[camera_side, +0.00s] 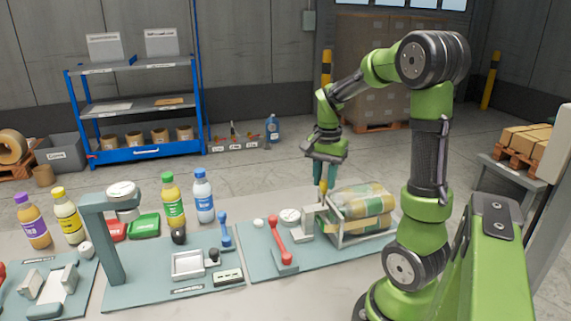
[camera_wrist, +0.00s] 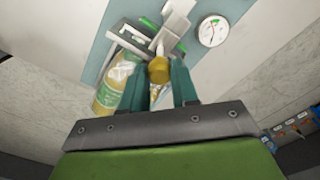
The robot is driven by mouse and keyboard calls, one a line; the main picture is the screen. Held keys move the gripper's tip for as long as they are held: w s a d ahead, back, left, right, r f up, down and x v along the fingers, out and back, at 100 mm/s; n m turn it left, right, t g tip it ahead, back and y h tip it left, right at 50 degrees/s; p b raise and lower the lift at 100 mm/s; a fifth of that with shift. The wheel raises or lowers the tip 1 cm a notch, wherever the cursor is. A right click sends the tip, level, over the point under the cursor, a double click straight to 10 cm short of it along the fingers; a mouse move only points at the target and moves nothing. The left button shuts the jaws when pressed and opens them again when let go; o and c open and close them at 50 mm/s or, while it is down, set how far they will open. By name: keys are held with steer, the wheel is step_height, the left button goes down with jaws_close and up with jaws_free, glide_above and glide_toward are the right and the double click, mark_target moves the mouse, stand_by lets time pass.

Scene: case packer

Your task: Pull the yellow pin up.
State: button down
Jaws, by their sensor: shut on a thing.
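The yellow pin (camera_side: 323,186) is at the gauge end of the wire-framed bottle pack on the right board. Its round yellow top (camera_wrist: 158,70) shows in the wrist view between the two teal fingers. My gripper (camera_side: 326,170) is above the pin, pointing down, its fingers shut on it. The grey block (camera_side: 306,222) stands beside the pin. The pin's lower end is hard to make out, so I cannot tell how deep it sits.
A wire frame (camera_side: 341,240) with packed bottles (camera_side: 362,203) stands just right of the pin. A dial gauge (camera_side: 290,216) and a red lever (camera_side: 279,240) are to the left. Upright bottles (camera_side: 203,195) and a press stand (camera_side: 108,235) are farther left.

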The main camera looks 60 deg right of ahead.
steer(key=c, duration=0.8)
jaws_free()
steer(key=shift+r, duration=0.1)
steer(key=shift+c, duration=0.2)
step_height(320, 180, up, 17)
steer(key=w+a+f+n+t, duration=0.35)
steer(key=a+f+n, duration=0.3)
steer(key=a, duration=0.25)
steer(key=s+a+f+n+t+y, duration=0.1)
steer(key=s+a+n+t, duration=0.1)
steer(key=a, duration=0.6)
steer(key=s+a+f+n+t+y, duration=0.1)
steer(key=s+a+n, duration=0.1)
steer(key=a+n, duration=0.3)
steer(key=a, duration=0.3)
steer(key=shift+s+f+t, duration=0.3)
steer(key=shift+s+t, duration=0.05)
steer(key=shift+s, duration=0.05)
